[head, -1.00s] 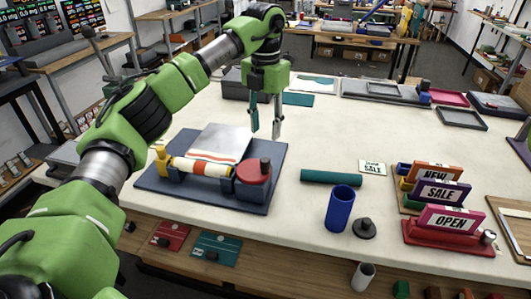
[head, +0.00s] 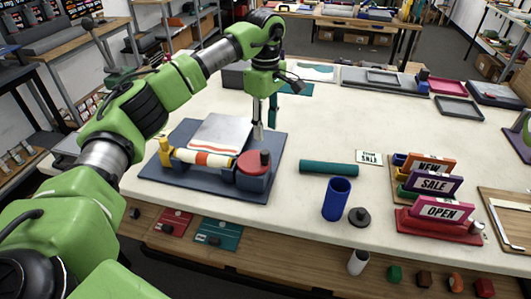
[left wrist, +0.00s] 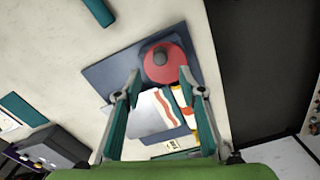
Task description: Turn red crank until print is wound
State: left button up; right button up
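The red crank (head: 252,163) is a round disc with a dark upright knob (head: 265,157), at the right end of a roller on a dark blue base (head: 213,190). The white roller (head: 203,158) has orange-red bands, and a pale sheet (head: 220,132) lies behind it. My left gripper (head: 265,125) hangs open and empty just behind and above the crank, apart from it. In the left wrist view, the open fingers (left wrist: 160,78) point towards the crank (left wrist: 165,68), and its knob (left wrist: 160,56) lies just beyond the fingertips. My right gripper is not visible.
Sign blocks reading NEW, SALE and OPEN (head: 442,209) stand further right.

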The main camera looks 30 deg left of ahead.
aim_at(265, 152)
pick_arm(q)
notch_tip(265, 152, down, 10)
jog(key=p, duration=0.3)
jog(key=shift+r, duration=0.15)
jog(key=shift+f+p, duration=0.3)
jog(key=shift+f, duration=0.45)
grip_shut()
